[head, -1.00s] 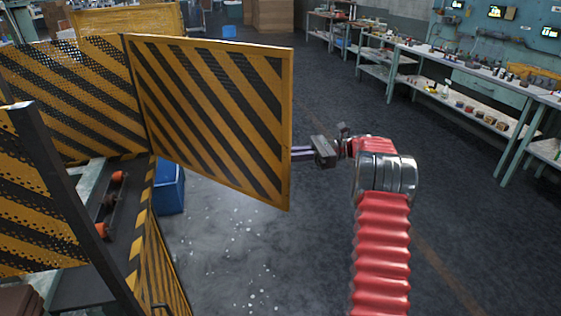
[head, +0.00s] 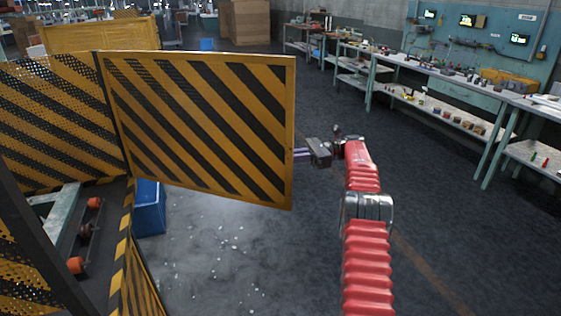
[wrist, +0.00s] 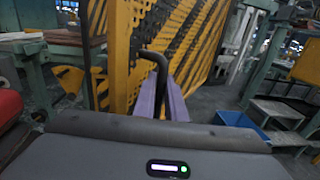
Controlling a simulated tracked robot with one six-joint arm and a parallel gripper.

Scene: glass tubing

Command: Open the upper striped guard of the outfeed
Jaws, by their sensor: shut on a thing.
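The upper striped guard (head: 200,125) is a yellow and black panel, swung out from the outfeed frame on its left edge. In the wrist view the guard (wrist: 200,40) fills the upper middle, tilted. A dark bent handle (wrist: 155,62) stands on it, between my gripper's pale fingers. My gripper (head: 300,153) is at the panel's right edge, shut on the handle; the panel hides the fingertips in the head view. The gripper (wrist: 162,98) also shows in the wrist view.
A lower striped panel (head: 138,275) and rollers on the outfeed (head: 75,265) are at the left. A blue bin (head: 149,208) stands on the floor behind the guard. Pale bits are scattered on the floor (head: 215,250). Workbenches (head: 440,70) line the right; floor between is clear.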

